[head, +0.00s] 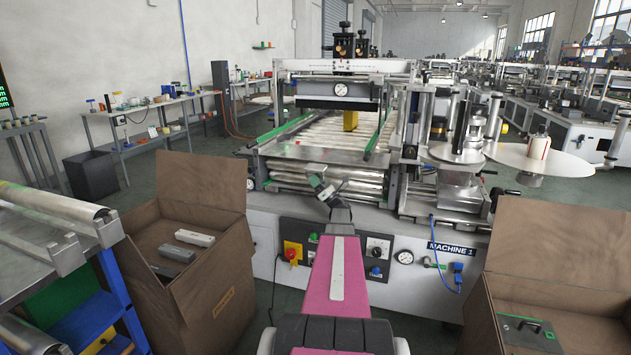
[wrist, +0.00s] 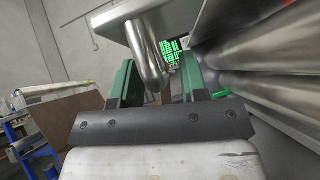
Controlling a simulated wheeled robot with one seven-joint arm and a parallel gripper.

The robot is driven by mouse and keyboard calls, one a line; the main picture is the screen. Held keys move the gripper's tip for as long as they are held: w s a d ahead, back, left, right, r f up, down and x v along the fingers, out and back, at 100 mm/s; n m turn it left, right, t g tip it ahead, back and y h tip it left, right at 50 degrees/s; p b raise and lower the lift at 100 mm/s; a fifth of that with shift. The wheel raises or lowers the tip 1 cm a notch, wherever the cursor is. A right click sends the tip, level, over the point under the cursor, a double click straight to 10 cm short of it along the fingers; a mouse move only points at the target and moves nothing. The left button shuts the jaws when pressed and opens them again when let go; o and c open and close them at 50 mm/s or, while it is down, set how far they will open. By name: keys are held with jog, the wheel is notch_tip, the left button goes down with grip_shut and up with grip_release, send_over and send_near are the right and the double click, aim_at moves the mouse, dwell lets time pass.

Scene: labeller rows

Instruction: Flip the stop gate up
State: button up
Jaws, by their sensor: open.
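In the wrist view, my gripper (wrist: 157,72) is open, with its two green-edged fingers apart. A rounded metal bar (wrist: 147,55) hangs from a flat metal plate (wrist: 122,20) and reaches down between the fingers, nearer the left one; I cannot tell whether it touches. This bar and plate may be the stop gate, but I cannot tell for sure. In the head view, my gripper (head: 322,188) is at the front end of the roller conveyor (head: 325,140), above the machine's front panel. It hides what lies right behind it, and no gate shows clearly there.
Shiny rollers (wrist: 265,60) run close along the right of the wrist view. Cardboard boxes stand at left (head: 190,245) and right (head: 550,270). A yellow block (head: 350,120) is on the conveyor. The front panel has a red-and-yellow knob (head: 292,252) and a gauge (head: 403,256).

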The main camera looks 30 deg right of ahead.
grip_shut()
jog(key=shift+m, duration=0.3)
